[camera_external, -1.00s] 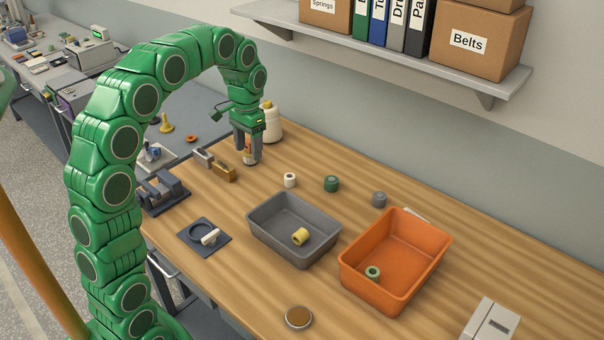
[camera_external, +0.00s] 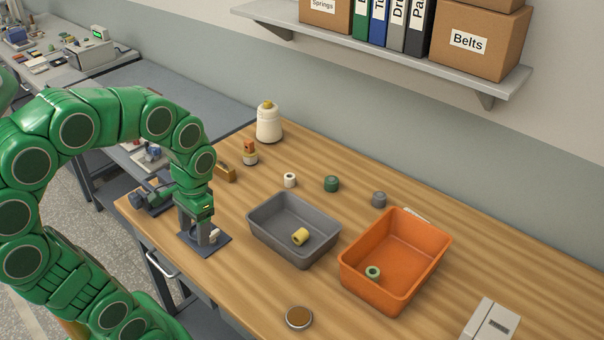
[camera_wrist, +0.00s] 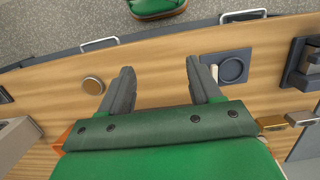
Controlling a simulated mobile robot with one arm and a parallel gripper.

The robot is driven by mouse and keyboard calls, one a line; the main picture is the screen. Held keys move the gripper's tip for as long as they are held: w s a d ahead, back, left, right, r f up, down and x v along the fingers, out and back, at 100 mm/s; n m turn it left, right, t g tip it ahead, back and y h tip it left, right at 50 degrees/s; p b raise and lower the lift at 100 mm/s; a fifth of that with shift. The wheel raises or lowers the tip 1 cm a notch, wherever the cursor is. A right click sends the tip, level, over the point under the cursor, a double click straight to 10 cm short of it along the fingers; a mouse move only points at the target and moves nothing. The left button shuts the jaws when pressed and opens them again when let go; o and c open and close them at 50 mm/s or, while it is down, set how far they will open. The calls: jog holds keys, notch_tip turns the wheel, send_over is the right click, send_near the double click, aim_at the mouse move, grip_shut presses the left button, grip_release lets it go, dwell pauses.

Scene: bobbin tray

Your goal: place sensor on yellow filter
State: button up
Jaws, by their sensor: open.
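A small orange-brown block (camera_external: 249,146) sits upright on a short round pale yellowish piece (camera_external: 250,159) on the wooden table, in front of the white cone-shaped spool. I take these for the sensor and the yellow filter, but they are too small to be certain. My gripper (camera_external: 203,242) is away from them, nearer the table's left edge, pointing down over the dark blue plate (camera_external: 222,240). In the wrist view my gripper (camera_wrist: 158,70) has its fingers spread, with bare wood between them. The white piece on the plate is partly hidden by a finger.
A grey tray (camera_external: 270,237) holds a yellow bobbin (camera_external: 300,237). An orange bin (camera_external: 392,290) holds a green bobbin (camera_external: 373,272). White, green and grey bobbins stand behind them. A brass block (camera_external: 225,172) lies near the stacked pieces. A round brown-topped disc (camera_external: 299,317) lies in front.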

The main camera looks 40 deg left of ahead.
jog(key=s+d+f, duration=0.1)
jog(key=s+f, duration=0.1)
jog(key=s, duration=0.4)
jog(key=shift+s+d+f, duration=0.25)
jog(key=shift+s+f, duration=0.05)
jog(key=shift+s, duration=0.1)
dwell(0.7)
